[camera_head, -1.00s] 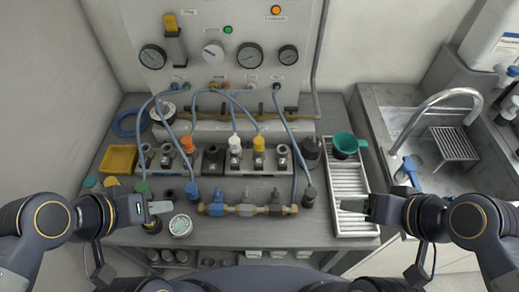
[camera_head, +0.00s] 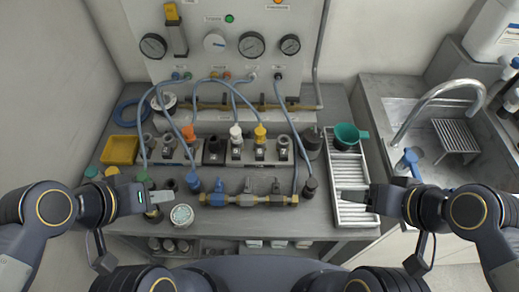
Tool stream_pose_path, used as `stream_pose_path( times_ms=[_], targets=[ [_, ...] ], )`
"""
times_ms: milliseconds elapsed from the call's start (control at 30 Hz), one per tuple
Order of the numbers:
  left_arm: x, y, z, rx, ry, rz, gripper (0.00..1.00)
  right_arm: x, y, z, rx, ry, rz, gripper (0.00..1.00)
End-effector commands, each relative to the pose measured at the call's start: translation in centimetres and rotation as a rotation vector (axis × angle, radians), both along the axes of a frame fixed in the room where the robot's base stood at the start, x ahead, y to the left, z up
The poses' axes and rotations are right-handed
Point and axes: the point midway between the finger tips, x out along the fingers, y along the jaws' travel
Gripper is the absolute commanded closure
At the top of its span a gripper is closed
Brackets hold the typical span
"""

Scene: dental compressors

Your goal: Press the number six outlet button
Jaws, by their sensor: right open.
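A row of outlet blocks (camera_head: 213,151) stands on the grey bench below the gauge panel. White (camera_head: 236,131), yellow (camera_head: 260,132) and orange (camera_head: 188,133) fittings stand on some blocks. My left gripper (camera_head: 160,197) is at the bench's left front, in front of the row and apart from it; its finger gap does not show clearly. My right gripper (camera_head: 354,194) is open and empty over the white slatted tray, right of the row.
A brass pipe with valves (camera_head: 248,200) lies in front of the row. Blue hoses (camera_head: 280,125) arch over the blocks. A round dish (camera_head: 182,215) is beside my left gripper. A sink (camera_head: 425,135) is at right.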

Motion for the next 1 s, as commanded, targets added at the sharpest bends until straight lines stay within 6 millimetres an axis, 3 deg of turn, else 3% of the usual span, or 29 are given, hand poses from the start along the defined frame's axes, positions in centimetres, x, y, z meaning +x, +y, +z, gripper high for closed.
stream_pose_path(
  times_ms=[100,600,1000],
  targets=[
    [0.00,0.00,0.00,0.000,0.000,0.000,0.64,0.00,0.00,0.00,0.000,0.000,0.000,0.35],
    [0.00,0.00,0.00,0.000,0.000,0.000,0.64,0.00,0.00,0.00,0.000,0.000,0.000,1.00],
    [0.00,0.00,0.00,0.000,0.000,0.000,0.64,0.00,0.00,0.00,0.000,0.000,0.000,1.00]
  ],
)
